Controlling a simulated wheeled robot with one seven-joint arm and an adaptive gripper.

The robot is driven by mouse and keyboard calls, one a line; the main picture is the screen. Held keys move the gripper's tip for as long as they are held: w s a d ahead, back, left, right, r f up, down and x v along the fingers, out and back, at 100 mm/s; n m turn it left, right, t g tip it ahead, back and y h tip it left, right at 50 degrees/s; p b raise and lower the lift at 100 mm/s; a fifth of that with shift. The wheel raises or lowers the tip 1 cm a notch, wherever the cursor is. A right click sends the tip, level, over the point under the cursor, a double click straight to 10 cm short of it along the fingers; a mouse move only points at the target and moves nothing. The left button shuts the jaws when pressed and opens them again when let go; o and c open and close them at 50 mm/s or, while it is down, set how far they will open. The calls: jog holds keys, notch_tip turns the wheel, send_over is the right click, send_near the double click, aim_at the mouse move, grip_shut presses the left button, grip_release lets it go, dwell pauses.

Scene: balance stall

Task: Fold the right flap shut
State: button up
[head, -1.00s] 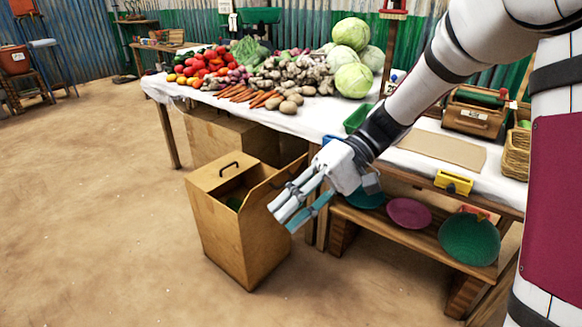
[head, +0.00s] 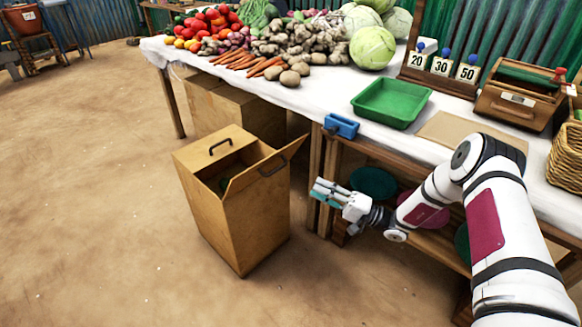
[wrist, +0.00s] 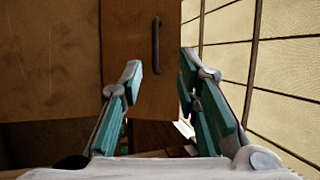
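A wooden box (head: 232,215) stands on the floor left of the table. Its left flap (head: 217,150), with a dark handle, lies flat over the top. Its right flap (head: 265,165) stands open, slanting up and outward to the right, with a dark handle (head: 272,168) on it. The dark inside of the box shows between the flaps. My gripper (head: 327,192) is right of the box, a little below the flap's raised edge and apart from it. In the wrist view my gripper (wrist: 160,78) has its teal-padded fingers spread and empty; a wooden panel with a handle (wrist: 156,45) shows beyond them.
The cloth-covered table (head: 325,95) is close behind my gripper, with a blue box (head: 341,126) at its front edge and a green tray (head: 392,102) on top. A lower shelf holds round plates (head: 373,182). The floor left of the box is clear.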

jog(key=w+b+x, duration=0.1)
jog(key=b+x, duration=0.2)
jog(key=x, duration=1)
jog(key=shift+f+t, duration=0.3)
jog(key=shift+t, duration=0.1)
jog(key=shift+w, duration=0.1)
jog(key=shift+c, duration=0.4)
grip_shut()
